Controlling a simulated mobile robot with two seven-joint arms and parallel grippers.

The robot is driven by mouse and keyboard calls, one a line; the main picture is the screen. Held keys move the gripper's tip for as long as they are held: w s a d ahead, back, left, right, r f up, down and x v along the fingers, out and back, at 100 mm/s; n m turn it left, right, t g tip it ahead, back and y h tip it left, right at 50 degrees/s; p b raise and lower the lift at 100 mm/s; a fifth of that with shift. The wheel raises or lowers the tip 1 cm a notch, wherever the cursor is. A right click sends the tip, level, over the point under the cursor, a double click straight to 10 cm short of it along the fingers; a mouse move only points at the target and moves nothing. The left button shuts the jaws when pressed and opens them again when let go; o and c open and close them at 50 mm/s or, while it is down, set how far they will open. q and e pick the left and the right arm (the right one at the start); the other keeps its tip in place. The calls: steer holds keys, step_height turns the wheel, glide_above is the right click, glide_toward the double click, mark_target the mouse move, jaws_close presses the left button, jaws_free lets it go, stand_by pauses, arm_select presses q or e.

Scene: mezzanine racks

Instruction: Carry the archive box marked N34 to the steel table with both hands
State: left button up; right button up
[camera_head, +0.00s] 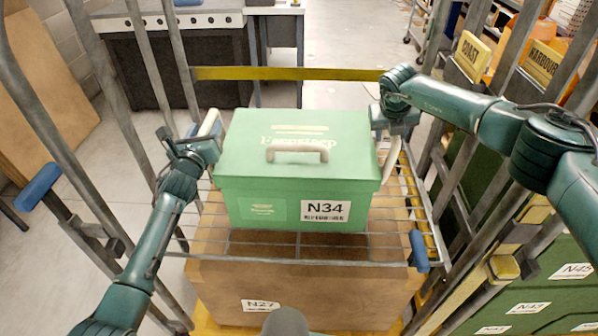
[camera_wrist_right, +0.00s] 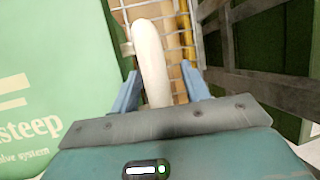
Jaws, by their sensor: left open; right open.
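The green archive box (camera_head: 290,165) marked N34 sits upright on a wire shelf (camera_head: 330,250) inside a tall metal frame. It has a pale top handle and a pale loop on each side. My left gripper (camera_head: 203,134) is open at the box's left loop (camera_head: 211,121); whether the loop is between its fingers is unclear. My right gripper (camera_wrist_right: 161,88) is open, with its blue fingers on either side of the pale right loop (camera_wrist_right: 150,50). In the head view the right arm's links partly hide that gripper. A steel-topped table (camera_head: 180,21) with a dark front stands behind.
A brown box (camera_head: 300,285) marked N27 sits below the wire shelf. A yellow bar (camera_head: 290,74) crosses behind the box. Frame posts (camera_head: 150,60) stand close on both sides. Green boxes (camera_head: 530,300) are at the right. Floor (camera_head: 335,45) is clear behind, right of the table.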

arm_select(q)
steer(key=shift+c, duration=0.5)
arm_select(e)
steer(key=shift+c, duration=0.5)
arm_select(q)
jaws_close()
arm_select(e)
jaws_close()
arm_select(q)
steer(key=shift+r, duration=0.1)
arm_select(e)
steer(key=shift+r, duration=0.1)
